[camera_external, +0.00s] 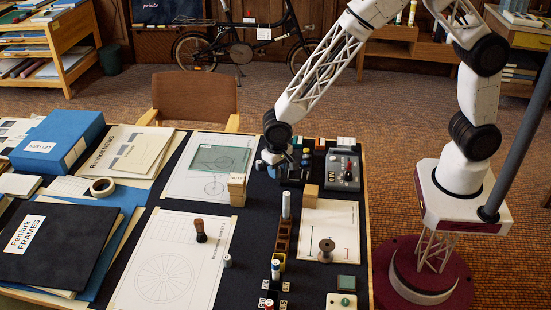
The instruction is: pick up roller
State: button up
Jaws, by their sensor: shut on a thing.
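My gripper (287,172) is at the far side of the dark desk mat, left of a grey control box. It points down and is shut on a small dark thing, which seems to be the roller. The roller is mostly hidden by the fingers and too small to make out clearly. I cannot tell whether it is touching the mat or lifted off it.
The grey control box (343,171) and a wooden block (310,196) stand close to my gripper. Nearby are a wooden block stack (237,190), a dark-handled stamp (201,230) and a spool (326,250). Drawing sheets cover much of the mat; folders fill the left.

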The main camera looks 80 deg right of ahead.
jog(key=s, duration=0.4)
jog(key=s+d, duration=0.1)
jog(key=s, duration=0.3)
jog(key=s+d+r, duration=0.1)
jog(key=s, duration=0.3)
jog(key=shift+d+r, duration=0.1)
jog(key=shift+d, duration=0.15)
jog(key=shift+w+d, duration=0.2)
jog(key=shift+w, duration=0.35)
jog(key=shift+n, duration=0.5)
jog(key=w+d, duration=0.3)
jog(key=w, duration=0.2)
jog(key=w+d, duration=0.4)
jog(key=w, duration=0.2)
jog(key=w+d, duration=0.3)
jog(key=w, duration=0.3)
jog(key=shift+d+r, duration=0.15)
jog(key=shift+r, duration=0.25)
jog(key=shift+w, duration=0.1)
send_over(225, 156)
jog(key=shift+f, duration=0.75)
